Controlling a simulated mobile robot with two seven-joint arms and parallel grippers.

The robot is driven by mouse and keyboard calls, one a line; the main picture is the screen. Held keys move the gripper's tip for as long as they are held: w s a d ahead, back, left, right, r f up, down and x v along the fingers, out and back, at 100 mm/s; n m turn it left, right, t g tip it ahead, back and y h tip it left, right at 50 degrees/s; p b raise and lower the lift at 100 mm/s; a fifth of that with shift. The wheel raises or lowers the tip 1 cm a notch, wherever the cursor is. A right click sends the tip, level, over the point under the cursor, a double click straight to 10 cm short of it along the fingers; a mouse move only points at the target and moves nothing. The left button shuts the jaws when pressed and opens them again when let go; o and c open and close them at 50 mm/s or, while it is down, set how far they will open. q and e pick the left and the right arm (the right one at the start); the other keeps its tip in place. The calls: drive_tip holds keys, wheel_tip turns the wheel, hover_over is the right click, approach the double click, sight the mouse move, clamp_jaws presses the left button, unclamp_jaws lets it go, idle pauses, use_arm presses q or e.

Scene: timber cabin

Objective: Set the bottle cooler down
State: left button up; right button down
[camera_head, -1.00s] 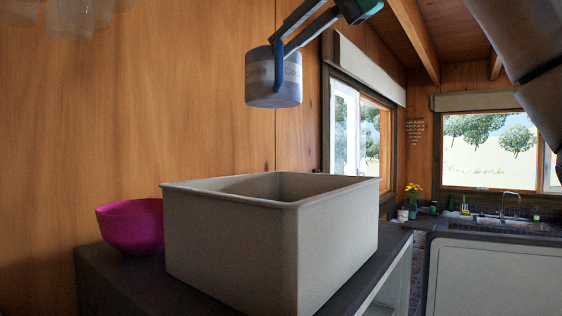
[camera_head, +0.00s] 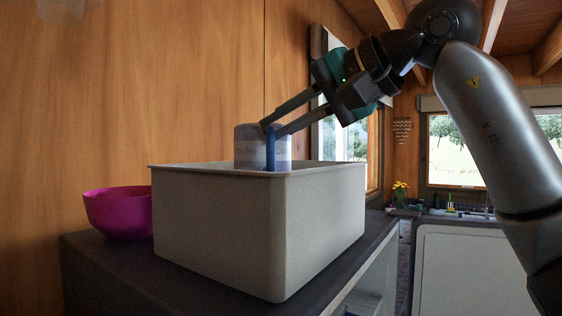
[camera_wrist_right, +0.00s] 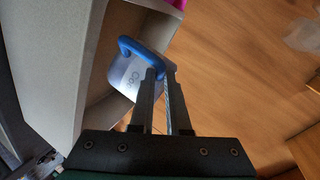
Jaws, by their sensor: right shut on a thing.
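The bottle cooler (camera_head: 248,152) is a pale grey-blue cylinder with lettering and a blue handle. My right gripper (camera_head: 270,127) is shut on its handle and holds it upright. Its lower part is hidden behind the front wall of a large beige box (camera_head: 215,225), so I cannot tell whether it touches the bottom. In the right wrist view the cooler (camera_wrist_right: 122,76) shows inside the box (camera_wrist_right: 95,95), with the fingertips (camera_wrist_right: 162,72) at the blue handle. My left gripper is not in view.
A magenta bowl (camera_head: 118,213) stands left of the box on the dark counter (camera_head: 105,262). A timber wall (camera_head: 120,90) rises behind. A sink counter with flowers (camera_head: 401,190) and windows lies farther off at right.

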sight(280, 165)
drive_tip(key=shift+f, duration=2.1)
drive_tip(key=shift+s, duration=0.1)
drive_tip(key=shift+f+b, duration=0.6)
drive_tip(key=shift+f, duration=0.15)
drive_tip(key=c, duration=1.2)
unclamp_jaws()
drive_tip(key=shift+a+f, duration=0.1)
drive_tip(key=shift+f, duration=0.1)
drive_tip(key=shift+o, duration=0.2)
drive_tip(key=shift+r, duration=0.25)
drive_tip(key=r+v, duration=0.1)
drive_tip(key=v, duration=1.1)
drive_tip(key=shift+b, duration=0.45)
drive_tip(key=shift+r, duration=0.15)
